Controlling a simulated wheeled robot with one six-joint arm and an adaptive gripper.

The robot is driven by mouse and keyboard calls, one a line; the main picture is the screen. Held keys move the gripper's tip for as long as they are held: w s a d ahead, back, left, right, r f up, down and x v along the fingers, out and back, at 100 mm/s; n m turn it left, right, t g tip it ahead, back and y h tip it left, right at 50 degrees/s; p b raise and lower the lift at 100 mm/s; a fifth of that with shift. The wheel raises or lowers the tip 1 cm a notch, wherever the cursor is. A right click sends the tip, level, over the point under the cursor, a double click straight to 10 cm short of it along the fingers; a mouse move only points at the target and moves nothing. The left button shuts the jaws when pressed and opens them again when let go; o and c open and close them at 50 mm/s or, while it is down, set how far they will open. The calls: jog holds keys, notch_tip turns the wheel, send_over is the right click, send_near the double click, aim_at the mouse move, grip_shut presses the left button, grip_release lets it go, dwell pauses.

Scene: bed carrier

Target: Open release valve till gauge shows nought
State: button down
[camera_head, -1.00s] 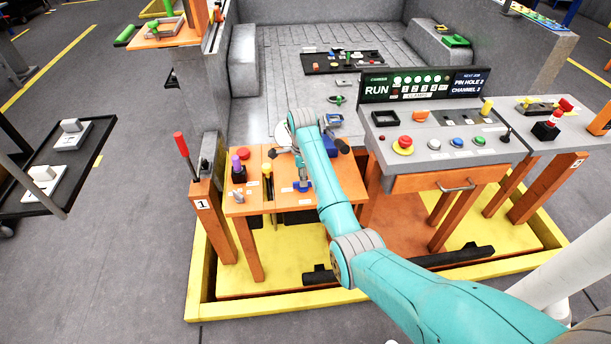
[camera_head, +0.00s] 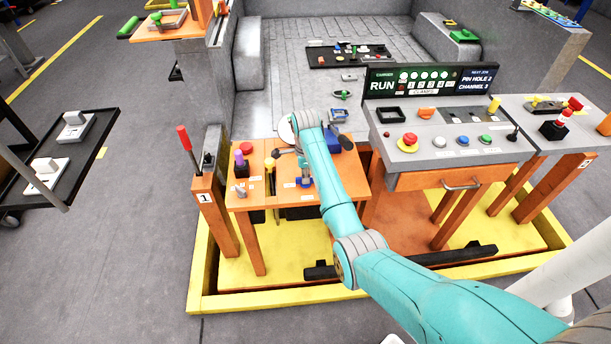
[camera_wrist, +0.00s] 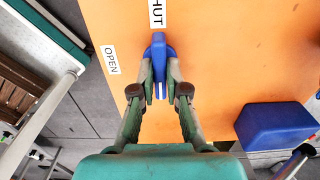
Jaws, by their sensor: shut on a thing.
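A blue valve handle (camera_wrist: 158,48) stands on the orange bench top. My gripper (camera_wrist: 160,88) is shut on this handle, with one finger on each side. In the head view the blue valve (camera_head: 304,182) shows below my wrist, and my arm partly hides the area. A pale round disc (camera_head: 286,131), perhaps the gauge, shows behind the bench beside my wrist. Its reading cannot be made out.
A blue block (camera_wrist: 280,126) stands right of my gripper. Purple (camera_head: 240,160) and yellow (camera_head: 269,166) knobs and a red button (camera_head: 246,148) stand left on the bench. A red-handled lever (camera_head: 184,140) stands farther left. A grey console (camera_head: 440,125) stands right.

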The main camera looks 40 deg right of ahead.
jog(key=shift+m, duration=0.3)
jog(key=m, duration=1.2)
jog(key=shift+m, duration=0.4)
jog(key=c, duration=1.2)
grip_release()
jog(key=shift+r, duration=3.75)
